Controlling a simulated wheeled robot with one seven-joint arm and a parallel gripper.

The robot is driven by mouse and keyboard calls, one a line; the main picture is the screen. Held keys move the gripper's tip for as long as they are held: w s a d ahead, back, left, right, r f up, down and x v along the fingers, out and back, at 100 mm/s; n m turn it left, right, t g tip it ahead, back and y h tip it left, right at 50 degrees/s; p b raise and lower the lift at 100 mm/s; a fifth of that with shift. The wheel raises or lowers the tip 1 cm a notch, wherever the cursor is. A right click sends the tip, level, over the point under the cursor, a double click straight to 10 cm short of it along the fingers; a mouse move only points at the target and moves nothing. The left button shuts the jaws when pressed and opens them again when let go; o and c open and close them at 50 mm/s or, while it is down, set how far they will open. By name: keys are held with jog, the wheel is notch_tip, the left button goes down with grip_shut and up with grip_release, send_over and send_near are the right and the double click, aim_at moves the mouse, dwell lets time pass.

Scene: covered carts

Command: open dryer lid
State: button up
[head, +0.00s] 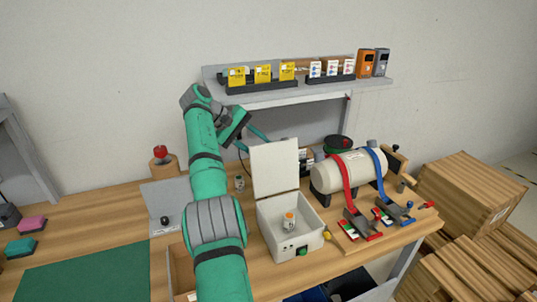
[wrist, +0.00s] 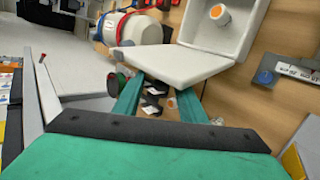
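The dryer is a white box (head: 287,245) on the table, with a green button on its front. Its lid (head: 275,170) stands raised, about upright, at the back edge. A small white jar with an orange cap (head: 289,219) sits inside the open box. My gripper (head: 256,142) is behind the lid near its upper left corner. In the wrist view its two green fingers (wrist: 163,90) are spread apart with nothing seen between them. The lid (wrist: 155,60) lies just beyond the fingertips there; whether they touch it I cannot tell.
A white tank with red and blue straps (head: 345,172) stands right of the box. A shelf (head: 310,93) with yellow and white cards is above and behind my gripper. A grey panel (head: 165,205) stands left of the box. A green mat (head: 85,272) lies at front left.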

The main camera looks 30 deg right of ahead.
jog(key=shift+v, duration=2.45)
jog(key=shift+d+r, duration=0.1)
jog(key=shift+d, duration=0.05)
